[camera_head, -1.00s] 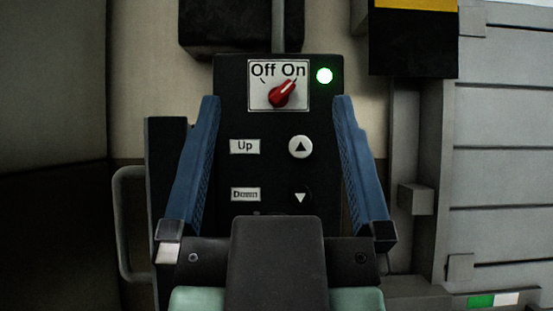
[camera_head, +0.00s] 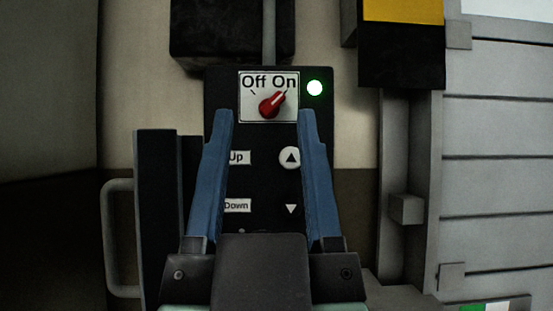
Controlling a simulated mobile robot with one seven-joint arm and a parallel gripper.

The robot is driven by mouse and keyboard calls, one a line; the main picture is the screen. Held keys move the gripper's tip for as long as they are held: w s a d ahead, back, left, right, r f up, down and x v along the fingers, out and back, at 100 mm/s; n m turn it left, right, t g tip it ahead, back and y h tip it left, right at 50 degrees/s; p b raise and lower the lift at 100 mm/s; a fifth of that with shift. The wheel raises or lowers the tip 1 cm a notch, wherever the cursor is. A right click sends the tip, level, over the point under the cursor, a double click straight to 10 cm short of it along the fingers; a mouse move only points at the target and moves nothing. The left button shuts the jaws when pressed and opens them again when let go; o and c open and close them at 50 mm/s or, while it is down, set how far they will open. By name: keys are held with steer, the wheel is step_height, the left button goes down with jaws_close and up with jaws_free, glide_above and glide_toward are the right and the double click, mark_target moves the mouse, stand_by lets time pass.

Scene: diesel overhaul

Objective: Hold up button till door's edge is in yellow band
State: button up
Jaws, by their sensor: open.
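The black control panel (camera_head: 265,185) is in the middle of the view. Its white round up button (camera_head: 290,157) has a black triangle and sits beside the "Up" label, between my fingers in the picture. A dark down button (camera_head: 291,208) is below it. My gripper (camera_head: 264,115) is open and empty, its two blue fingers in front of the panel, the right one just right of the up button. Whether a finger touches the panel cannot be told. The grey slatted door (camera_head: 490,160) is at the right. A yellow band (camera_head: 403,10) shows at the top right.
The red knob (camera_head: 271,105) points towards On, and a green lamp (camera_head: 314,88) is lit. A grey handle (camera_head: 112,240) is at the left of the panel. A black block (camera_head: 402,58) sits under the yellow band. A green and white strip (camera_head: 485,308) shows at bottom right.

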jaws_close()
stand_by(1.3)
